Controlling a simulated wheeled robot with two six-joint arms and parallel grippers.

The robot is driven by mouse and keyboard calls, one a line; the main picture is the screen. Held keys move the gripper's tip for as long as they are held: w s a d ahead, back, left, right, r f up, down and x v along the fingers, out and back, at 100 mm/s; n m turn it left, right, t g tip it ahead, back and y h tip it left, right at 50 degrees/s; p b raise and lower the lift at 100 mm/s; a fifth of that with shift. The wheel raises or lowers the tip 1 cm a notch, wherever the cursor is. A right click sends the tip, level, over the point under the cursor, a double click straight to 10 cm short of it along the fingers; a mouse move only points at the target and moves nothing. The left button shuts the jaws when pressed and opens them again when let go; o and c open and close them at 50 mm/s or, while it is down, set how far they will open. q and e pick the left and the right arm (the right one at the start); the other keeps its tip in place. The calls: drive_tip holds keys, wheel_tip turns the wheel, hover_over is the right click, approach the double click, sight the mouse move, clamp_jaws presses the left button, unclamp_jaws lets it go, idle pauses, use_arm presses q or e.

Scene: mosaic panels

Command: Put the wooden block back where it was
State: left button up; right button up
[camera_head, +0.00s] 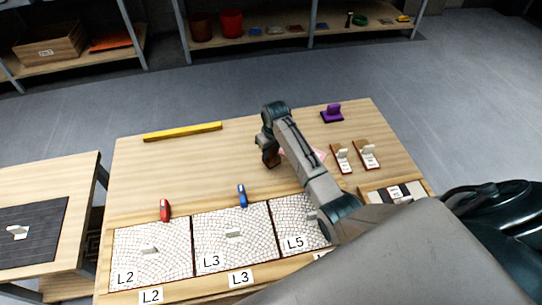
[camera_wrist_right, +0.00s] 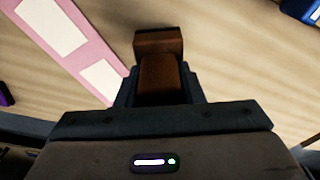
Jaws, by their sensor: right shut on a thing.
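The wooden block (camera_head: 271,159) is dark brown. My right gripper (camera_head: 267,143) is shut on it over the middle of the table. In the right wrist view the block (camera_wrist_right: 158,44) sticks out past the jaws (camera_wrist_right: 158,88), and bare wood shows around it. I cannot tell whether the block touches the tabletop. My left gripper is not in view.
A pink card (camera_head: 318,154) lies right of the gripper, partly behind my arm. A yellow bar (camera_head: 183,132), a purple stand (camera_head: 332,114), a red tool (camera_head: 165,210) and a blue tool (camera_head: 242,195) lie around. Mosaic panels (camera_head: 140,262) line the front. The left-centre tabletop is clear.

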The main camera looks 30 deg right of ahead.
sight(271, 155)
drive_tip(key=shift+w+f, duration=0.1)
drive_tip(key=shift+f, duration=1.65)
drive_tip(key=o, duration=1)
drive_tip(key=shift+f, duration=0.15)
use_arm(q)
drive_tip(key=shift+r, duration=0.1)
use_arm(e)
drive_tip(key=shift+r, duration=0.5)
drive_tip(key=r, duration=0.3)
drive_tip(key=s+r, duration=0.1)
drive_tip(key=r, duration=0.6)
drive_tip(key=shift+s+d+r+p, duration=0.15)
drive_tip(key=shift+r+p, duration=0.1)
drive_tip(key=shift+p, duration=0.15)
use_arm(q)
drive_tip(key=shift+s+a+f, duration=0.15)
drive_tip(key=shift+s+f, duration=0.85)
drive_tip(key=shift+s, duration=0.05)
use_arm(e)
drive_tip(key=shift+s+r, duration=0.1)
drive_tip(key=shift+r, duration=0.3)
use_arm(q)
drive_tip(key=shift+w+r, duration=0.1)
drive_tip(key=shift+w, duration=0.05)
